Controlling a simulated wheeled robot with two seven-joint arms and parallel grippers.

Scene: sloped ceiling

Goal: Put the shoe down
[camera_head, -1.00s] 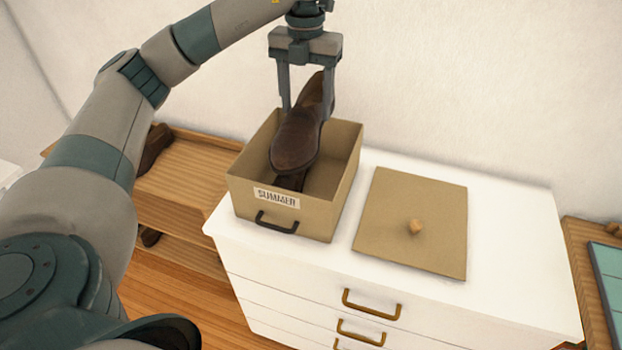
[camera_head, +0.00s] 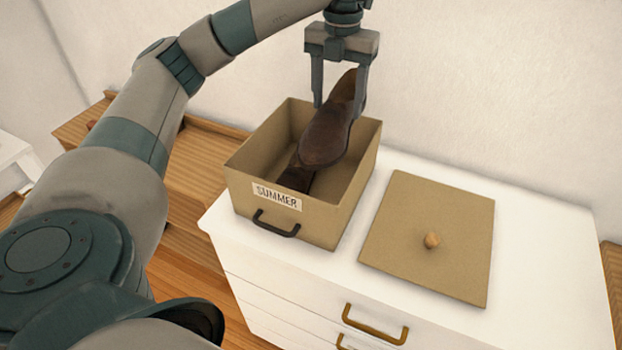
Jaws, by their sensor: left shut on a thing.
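My left gripper (camera_head: 339,100) is shut on a brown shoe (camera_head: 326,137) and holds it tilted, toe down, over the open box. The tan box (camera_head: 320,228) stands on the white dresser and has a "SUMMER" label and a dark handle on its front. Another dark brown shoe (camera_head: 296,179) lies inside the box, partly hidden below the held one. I cannot tell whether the two shoes touch. My right gripper is not in view.
The box's square lid (camera_head: 427,236) with a wooden knob lies on the white dresser (camera_head: 357,268) to the right of the box. A wooden shelf unit (camera_head: 200,168) stands to the left, behind my left arm. A plain wall rises behind the dresser.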

